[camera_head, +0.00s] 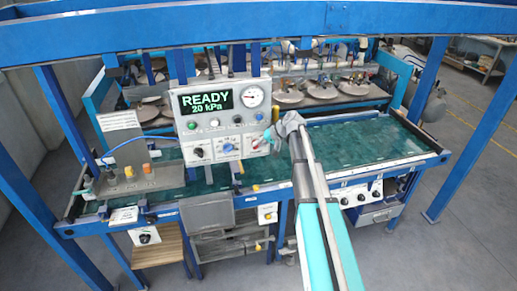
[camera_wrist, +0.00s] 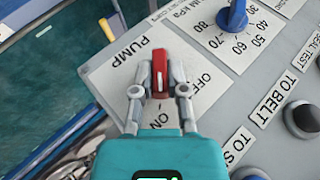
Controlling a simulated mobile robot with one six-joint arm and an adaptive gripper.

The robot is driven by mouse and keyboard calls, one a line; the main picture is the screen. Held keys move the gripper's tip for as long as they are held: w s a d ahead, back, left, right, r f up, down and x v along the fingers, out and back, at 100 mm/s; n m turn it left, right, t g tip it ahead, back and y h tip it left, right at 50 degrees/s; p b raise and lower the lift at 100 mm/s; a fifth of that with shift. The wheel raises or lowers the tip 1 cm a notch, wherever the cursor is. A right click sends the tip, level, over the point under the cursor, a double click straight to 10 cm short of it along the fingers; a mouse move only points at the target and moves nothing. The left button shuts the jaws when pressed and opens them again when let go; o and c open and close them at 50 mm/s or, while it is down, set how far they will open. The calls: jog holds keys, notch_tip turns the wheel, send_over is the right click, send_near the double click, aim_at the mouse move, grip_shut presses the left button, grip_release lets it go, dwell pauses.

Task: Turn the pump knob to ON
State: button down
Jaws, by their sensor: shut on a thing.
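The red pump knob (camera_wrist: 159,68) sits on a light plate (camera_wrist: 112,68) marked PUMP, OFF and ON in the wrist view. The lettering appears rotated and upside down there. My gripper (camera_wrist: 160,88) is shut on the knob, with one grey finger on each side of it. The knob's long side runs nearly up and down in this picture, with the ON mark below it and OFF to its lower right. In the head view my gripper (camera_head: 277,131) is at the right edge of the control panel (camera_head: 183,125) and covers much of the knob.
A blue dial knob (camera_wrist: 234,16) is close to the right of the pump knob. Dark buttons (camera_wrist: 301,119) are further right. The panel display (camera_head: 207,103) reads READY, 20 kPa, next to a round gauge (camera_head: 254,95). A green work surface (camera_head: 360,141) extends right.

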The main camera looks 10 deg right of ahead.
jog(key=shift+y, duration=0.4)
jog(key=c, duration=0.7)
grip_release()
jog(key=shift+o, duration=0.2)
jog(key=shift+r+h+p, duration=0.1)
jog(key=shift+h+p, duration=0.25)
jog(key=shift+h, duration=0.05)
